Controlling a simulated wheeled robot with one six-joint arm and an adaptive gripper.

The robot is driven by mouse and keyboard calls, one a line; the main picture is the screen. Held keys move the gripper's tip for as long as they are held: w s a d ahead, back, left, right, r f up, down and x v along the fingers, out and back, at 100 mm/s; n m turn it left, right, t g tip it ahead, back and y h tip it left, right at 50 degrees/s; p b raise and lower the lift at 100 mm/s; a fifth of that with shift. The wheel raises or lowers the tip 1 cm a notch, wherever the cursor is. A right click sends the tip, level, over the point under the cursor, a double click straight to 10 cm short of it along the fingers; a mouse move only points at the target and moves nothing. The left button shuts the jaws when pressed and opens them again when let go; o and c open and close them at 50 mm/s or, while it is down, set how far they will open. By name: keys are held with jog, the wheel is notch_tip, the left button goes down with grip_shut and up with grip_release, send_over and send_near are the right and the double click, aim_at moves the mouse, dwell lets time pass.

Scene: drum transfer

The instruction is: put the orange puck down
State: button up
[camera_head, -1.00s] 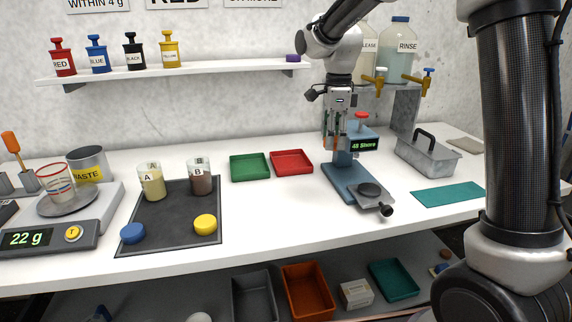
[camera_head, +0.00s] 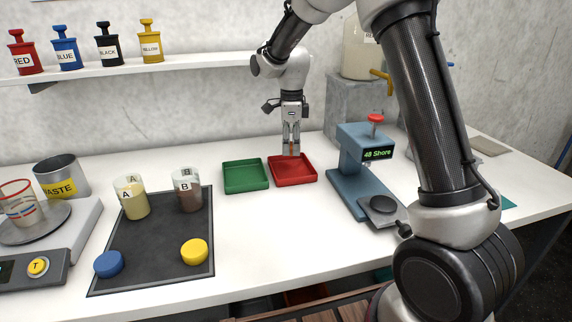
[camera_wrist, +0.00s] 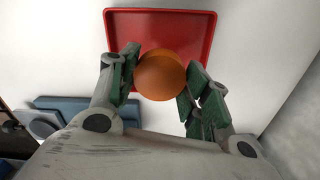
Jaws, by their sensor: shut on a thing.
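The orange puck (camera_wrist: 160,75) sits between the two fingers of my gripper (camera_wrist: 156,84) in the wrist view. My gripper (camera_head: 291,152) is shut on it. In the head view only a small bit of orange shows at the fingertips. The gripper points down over the red tray (camera_head: 293,180), toward its back part. The red tray (camera_wrist: 205,18) also shows beneath the puck in the wrist view, and no other thing shows in it. I cannot tell whether the puck touches the tray floor.
A green tray (camera_head: 245,189) stands just left of the red one. The blue hardness tester (camera_head: 365,170) reading 48 Shore stands to the right. A dark mat (camera_head: 150,235) with cups A and B, a blue puck (camera_head: 108,264) and a yellow puck (camera_head: 194,252) lies at the left.

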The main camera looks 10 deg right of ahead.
aim_at(291, 171)
notch_tip(291, 171, down, 7)
jog(key=shift+r, duration=0.1)
dwell(0.4)
jog(key=o, duration=1.1)
